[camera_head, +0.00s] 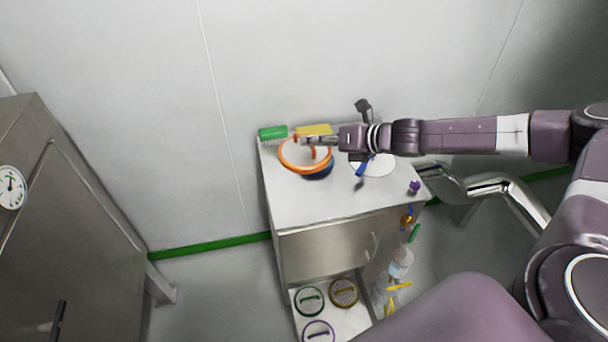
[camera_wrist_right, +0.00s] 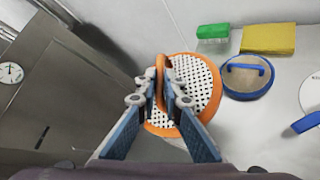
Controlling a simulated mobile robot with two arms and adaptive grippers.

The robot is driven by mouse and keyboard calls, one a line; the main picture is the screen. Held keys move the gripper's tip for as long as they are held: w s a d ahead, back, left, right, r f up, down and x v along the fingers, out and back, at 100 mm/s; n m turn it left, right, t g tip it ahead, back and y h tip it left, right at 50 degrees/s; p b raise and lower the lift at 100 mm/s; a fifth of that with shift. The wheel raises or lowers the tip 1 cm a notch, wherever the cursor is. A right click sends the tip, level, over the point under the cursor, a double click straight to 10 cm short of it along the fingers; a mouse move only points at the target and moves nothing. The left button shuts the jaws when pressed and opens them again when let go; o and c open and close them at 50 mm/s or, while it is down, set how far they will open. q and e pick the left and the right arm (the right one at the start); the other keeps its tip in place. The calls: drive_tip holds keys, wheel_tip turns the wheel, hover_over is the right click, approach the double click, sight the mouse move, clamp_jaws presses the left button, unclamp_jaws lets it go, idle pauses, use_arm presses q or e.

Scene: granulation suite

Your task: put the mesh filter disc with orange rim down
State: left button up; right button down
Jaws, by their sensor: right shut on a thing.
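The mesh filter disc with orange rim (camera_head: 283,163) is over the left part of the cart top (camera_head: 337,212). In the right wrist view its white perforated mesh (camera_wrist_right: 199,84) and orange handle show. My right gripper (camera_head: 308,141) comes in from the right and is shut on the disc's handle; its fingers also show in the right wrist view (camera_wrist_right: 163,88). The disc looks raised above the top, though the gap is hard to judge. In the head view it partly covers a blue-rimmed disc (camera_head: 320,173). My left gripper is not in view.
A white round item with a blue handle (camera_head: 377,167) is to the right. Several discs lie on the lower shelf (camera_head: 340,320). The front of the top is clear.

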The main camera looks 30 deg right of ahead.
drive_tip(key=shift+s+d, duration=0.1)
drive_tip(key=shift+d, duration=0.5)
drive_tip(key=shift+d+f, duration=0.1)
drive_tip(key=shift+f+b, duration=4.35)
drive_tip(key=shift+f, duration=5.5)
